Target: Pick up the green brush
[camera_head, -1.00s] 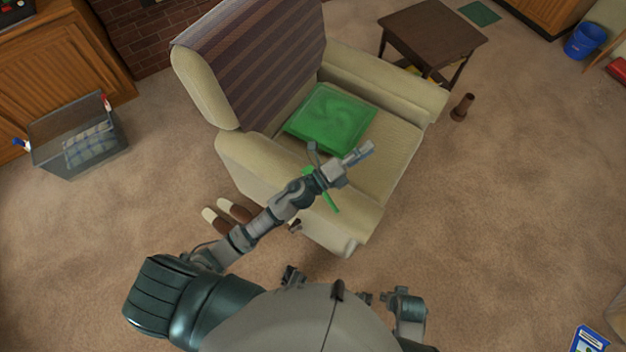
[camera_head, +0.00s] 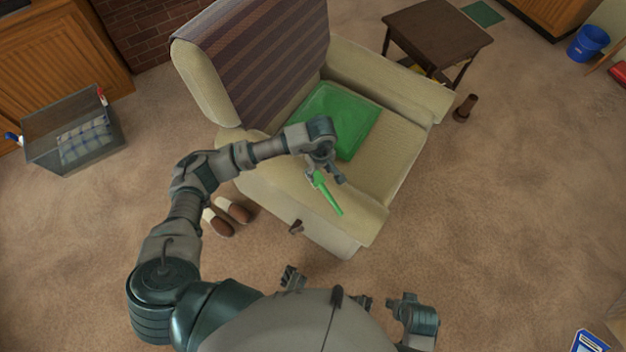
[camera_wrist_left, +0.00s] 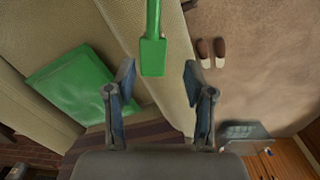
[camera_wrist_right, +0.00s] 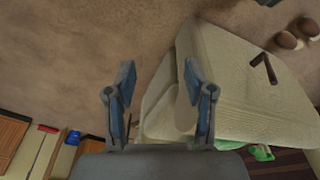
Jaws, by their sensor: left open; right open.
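The green brush (camera_head: 329,197) lies on the near arm of the cream armchair (camera_head: 300,215). In the left wrist view the brush (camera_wrist_left: 153,52) enters from the top, its wide end between my left fingertips. My left gripper (camera_head: 326,180) is open and over the brush's far end, with a finger on each side; I cannot tell whether it touches. The same gripper (camera_wrist_left: 160,78) shows open in its wrist view. My right gripper (camera_wrist_right: 160,80) is open and empty, away from the brush, facing the armchair (camera_wrist_right: 245,75).
A green cushion (camera_head: 340,118) lies on the armchair seat behind the brush. Brown-and-white slippers (camera_head: 232,210) are on the carpet beside the chair. A grey bin (camera_head: 75,150) stands at left, a dark side table (camera_head: 438,35) at the back right. The carpet at right is mostly clear.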

